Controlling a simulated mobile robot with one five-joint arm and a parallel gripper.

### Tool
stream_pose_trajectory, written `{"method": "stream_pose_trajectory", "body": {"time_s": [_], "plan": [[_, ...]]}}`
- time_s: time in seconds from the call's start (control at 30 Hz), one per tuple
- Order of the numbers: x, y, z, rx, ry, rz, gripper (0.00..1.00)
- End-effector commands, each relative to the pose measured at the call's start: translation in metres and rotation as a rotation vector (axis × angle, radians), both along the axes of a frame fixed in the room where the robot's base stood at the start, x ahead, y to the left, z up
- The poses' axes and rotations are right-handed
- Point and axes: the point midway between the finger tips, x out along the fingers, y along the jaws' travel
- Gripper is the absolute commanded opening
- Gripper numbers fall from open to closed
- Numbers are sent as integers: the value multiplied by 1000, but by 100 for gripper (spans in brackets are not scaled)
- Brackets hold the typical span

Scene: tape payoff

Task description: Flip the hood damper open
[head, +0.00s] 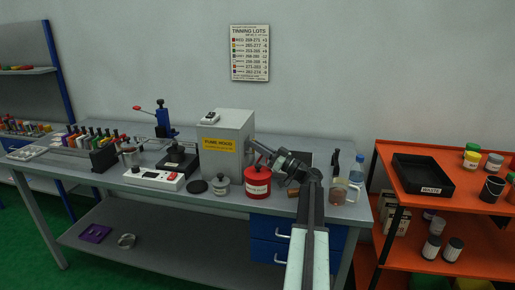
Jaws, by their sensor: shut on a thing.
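The fume hood (226,133) is a grey box with a yellow label, standing upright on the bench. My gripper (257,149) reaches in from the right and its tips are at the hood's right side. It is shut on a small part there, which looks like the hood damper. The fingers and the arm hide most of that part, so its angle cannot be told.
A red lidded canister (258,184) stands just below my gripper. A bottle (357,170) stands at the right end. An orange shelf (415,215) is beyond.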

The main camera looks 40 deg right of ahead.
Motion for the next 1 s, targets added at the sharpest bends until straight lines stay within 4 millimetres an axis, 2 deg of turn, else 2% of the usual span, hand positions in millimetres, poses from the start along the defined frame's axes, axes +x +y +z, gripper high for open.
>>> {"method": "stream_pose_trajectory", "body": {"time_s": [0.5, 0.53, 0.6, 0.9, 1.0], "plan": [[0, 0, 0, -16, -10, -1, 0], [0, 0, 0, -16, -10, -1, 13], [0, 0, 0, -16, -10, -1, 32], [0, 0, 1, -16, -10, -1, 32], [0, 0, 9, -16, -10, -1, 32]]}}
